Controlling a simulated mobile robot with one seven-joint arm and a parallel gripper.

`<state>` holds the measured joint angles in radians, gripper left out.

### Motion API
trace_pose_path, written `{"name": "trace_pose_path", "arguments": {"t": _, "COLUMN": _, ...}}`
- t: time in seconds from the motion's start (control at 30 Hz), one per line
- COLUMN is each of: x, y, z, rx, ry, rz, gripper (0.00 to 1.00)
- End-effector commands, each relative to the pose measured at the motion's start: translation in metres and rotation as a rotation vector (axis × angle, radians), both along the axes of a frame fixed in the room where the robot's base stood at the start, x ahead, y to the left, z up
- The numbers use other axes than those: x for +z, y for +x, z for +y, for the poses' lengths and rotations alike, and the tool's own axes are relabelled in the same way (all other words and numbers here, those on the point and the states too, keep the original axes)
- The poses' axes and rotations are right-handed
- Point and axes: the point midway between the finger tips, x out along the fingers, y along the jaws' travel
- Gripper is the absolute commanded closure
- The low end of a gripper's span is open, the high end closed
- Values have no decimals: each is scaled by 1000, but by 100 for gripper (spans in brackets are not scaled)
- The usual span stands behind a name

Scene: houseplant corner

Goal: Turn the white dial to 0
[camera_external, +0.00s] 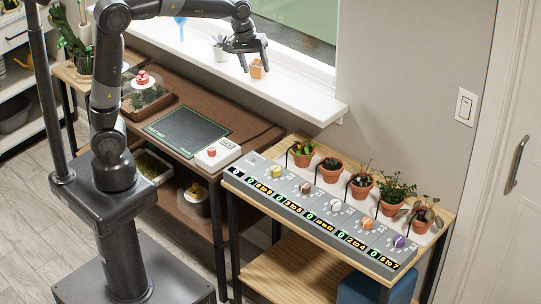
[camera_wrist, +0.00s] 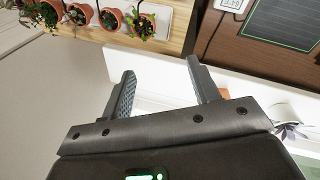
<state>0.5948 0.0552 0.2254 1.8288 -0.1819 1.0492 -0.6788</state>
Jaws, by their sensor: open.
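The white dial (camera_external: 335,205) sits in the middle of a row of dials on the grey panel (camera_external: 287,193). Displays with green and amber figures run along the panel's front; the figures are small, and I cannot read the dial's pointer with certainty. My gripper (camera_external: 255,70) is open and empty, high up near the window sill, well to the left of and above the panel. In the wrist view its two fingers (camera_wrist: 160,75) are spread with nothing between them. The white dial does not show in the wrist view.
Several potted plants (camera_external: 331,170) stand behind the panel. A brown table (camera_external: 245,133) holds a dark mat (camera_external: 187,130) and a white device (camera_external: 218,154).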

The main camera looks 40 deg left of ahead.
Motion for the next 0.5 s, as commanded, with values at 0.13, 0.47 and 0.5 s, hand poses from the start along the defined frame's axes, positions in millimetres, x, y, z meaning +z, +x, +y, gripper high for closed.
{"name": "trace_pose_path", "arguments": {"t": 0.13, "x": -23, "y": 21, "z": -61, "rx": 41, "ry": 13, "rz": 61, "gripper": 44}}
{"name": "trace_pose_path", "arguments": {"t": 0.47, "x": -91, "y": 30, "z": -202, "rx": 140, "ry": 77, "rz": 150, "gripper": 44}}
{"name": "trace_pose_path", "arguments": {"t": 0.5, "x": -101, "y": 27, "z": -220, "rx": 149, "ry": 88, "rz": 157, "gripper": 44}}
